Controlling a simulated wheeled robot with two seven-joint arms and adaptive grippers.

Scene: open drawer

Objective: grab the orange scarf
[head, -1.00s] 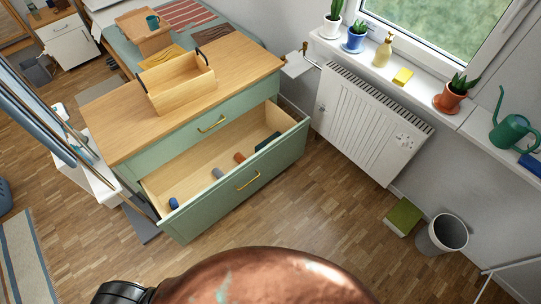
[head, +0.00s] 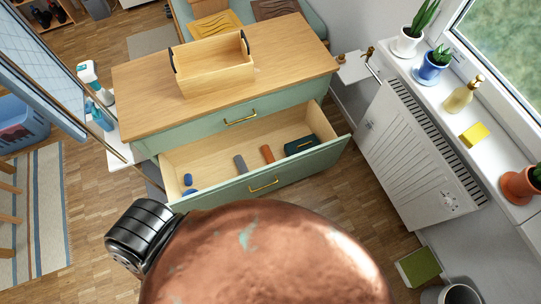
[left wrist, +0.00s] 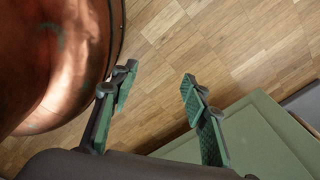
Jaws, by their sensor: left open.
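An orange-red rolled piece (head: 267,153), which looks like the orange scarf, lies in the open green drawer (head: 215,155). It lies between a grey roll (head: 240,164) on its left and a dark teal box (head: 302,145) on its right. My left gripper (left wrist: 158,84) is open and empty in the left wrist view, above the wooden floor. A green panel (left wrist: 245,140) shows below and to the right of its fingers. The scarf is not visible in that view, and neither gripper shows in the head view.
Small blue items (head: 188,180) lie at the drawer's left end. A wooden box (head: 213,65) stands on the dresser top (head: 140,92). A white radiator (head: 405,165) stands to the right, with bare floor between it and the drawer. A green-topped box (head: 420,266) sits on the floor.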

